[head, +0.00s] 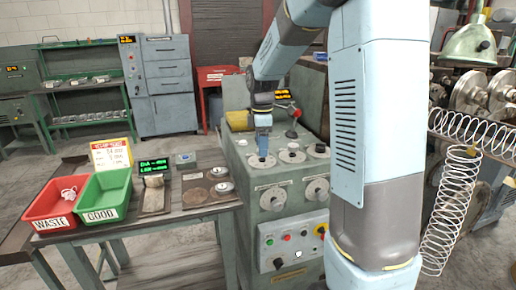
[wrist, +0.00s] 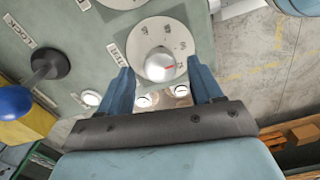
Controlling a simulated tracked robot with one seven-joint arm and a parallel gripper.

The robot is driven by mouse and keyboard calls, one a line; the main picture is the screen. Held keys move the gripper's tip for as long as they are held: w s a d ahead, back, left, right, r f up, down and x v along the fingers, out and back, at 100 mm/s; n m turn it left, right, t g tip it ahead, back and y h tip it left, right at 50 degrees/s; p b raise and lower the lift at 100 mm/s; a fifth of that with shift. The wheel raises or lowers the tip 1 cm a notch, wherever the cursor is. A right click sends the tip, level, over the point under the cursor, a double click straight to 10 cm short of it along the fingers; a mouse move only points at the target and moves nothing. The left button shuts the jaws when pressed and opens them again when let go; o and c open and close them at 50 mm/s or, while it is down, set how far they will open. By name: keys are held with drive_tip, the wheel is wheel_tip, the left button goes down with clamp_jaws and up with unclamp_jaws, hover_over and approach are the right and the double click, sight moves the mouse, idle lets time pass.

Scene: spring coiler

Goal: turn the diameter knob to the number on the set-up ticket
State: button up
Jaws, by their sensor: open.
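My gripper (head: 262,155) points down over the left dial on top of the green coiler cabinet. In the wrist view its two blue fingers (wrist: 160,72) are open and apart, one on each side of a round grey knob (wrist: 158,58). Contact between fingers and knob cannot be told. The set-up ticket (head: 112,153) is a yellow-edged card standing behind the bins; its figures are too blurred to read surely.
A lever with a blue ball (wrist: 14,101) stands left of the knob in the wrist view. Two more dials (head: 292,156) are beside it on the cabinet. A green display (head: 154,166), red waste bin (head: 50,211) and green good bin (head: 103,193) are on the left table.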

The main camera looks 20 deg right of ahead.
drive_tip(key=shift+f, duration=0.7)
drive_tip(key=shift+c, duration=0.2)
